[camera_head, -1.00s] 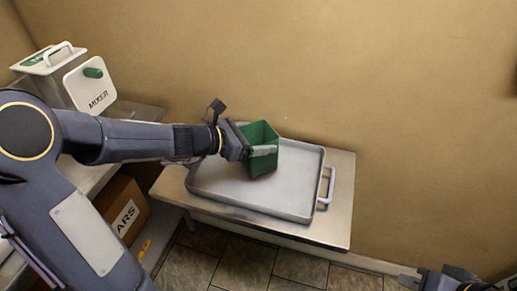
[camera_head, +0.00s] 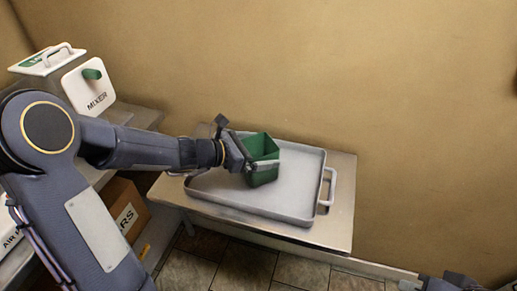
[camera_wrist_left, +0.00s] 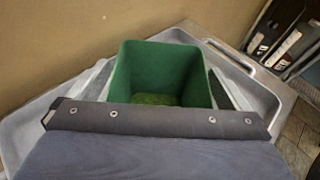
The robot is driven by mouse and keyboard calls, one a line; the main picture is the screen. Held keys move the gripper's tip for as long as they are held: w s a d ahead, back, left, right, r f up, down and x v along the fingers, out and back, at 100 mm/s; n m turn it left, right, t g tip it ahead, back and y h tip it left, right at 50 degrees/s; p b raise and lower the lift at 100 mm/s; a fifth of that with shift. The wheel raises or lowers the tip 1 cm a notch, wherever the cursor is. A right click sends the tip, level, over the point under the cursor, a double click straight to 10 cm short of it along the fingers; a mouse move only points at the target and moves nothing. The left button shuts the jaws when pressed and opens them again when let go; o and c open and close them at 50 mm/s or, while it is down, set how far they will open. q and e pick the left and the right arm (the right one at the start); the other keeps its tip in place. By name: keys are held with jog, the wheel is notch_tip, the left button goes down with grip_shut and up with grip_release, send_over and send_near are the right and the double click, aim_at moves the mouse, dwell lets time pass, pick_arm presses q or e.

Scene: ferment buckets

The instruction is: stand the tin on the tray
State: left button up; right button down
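The tin is a green, open-topped square container (camera_head: 262,173) at the left-middle of the tray, upright or nearly so. My left gripper (camera_head: 262,163) has its pale fingers along two opposite sides of it and appears shut on it. In the left wrist view the tin (camera_wrist_left: 160,68) shows between the two fingers, its inside empty. The grey metal tray (camera_head: 290,190) lies on a small table. Whether the tin's base touches the tray or hangs just above is hard to tell. My right gripper (camera_head: 408,284) shows only partly at the bottom edge.
The metal table (camera_head: 335,225) stands against a tan wall. A tray handle (camera_head: 330,187) sticks up at the right. A white box marked MIXER (camera_head: 88,85) stands on a counter at left, with a cardboard box (camera_head: 125,210) below. The tray's right part is clear.

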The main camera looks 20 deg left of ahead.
pick_arm(q)
jog(key=shift+r, duration=0.1)
jog(key=shift+r+p, duration=0.25)
jog(key=shift+p, duration=0.15)
jog(key=v, duration=1.2)
jog(key=s+d+r+m+g, duration=0.2)
jog(key=s+d+m+g, duration=0.25)
jog(key=s+m, duration=0.6)
jog(key=s+a+f+m+y, duration=0.1)
jog(key=s+m+y, duration=0.2)
jog(key=m, duration=0.4)
jog(key=s+a+f+m+y, duration=0.1)
jog(key=s+f+m+y, duration=0.1)
jog(key=s+m, duration=0.4)
jog(key=shift+s+f+m+y+p, duration=0.35)
jog(key=shift+m+y+p, duration=0.1)
jog(key=shift+m+y, duration=0.3)
notch_tip(320, 180, up, 3)
jog(key=shift+f+t+p, duration=0.25)
jog(key=shift+p, duration=0.9)
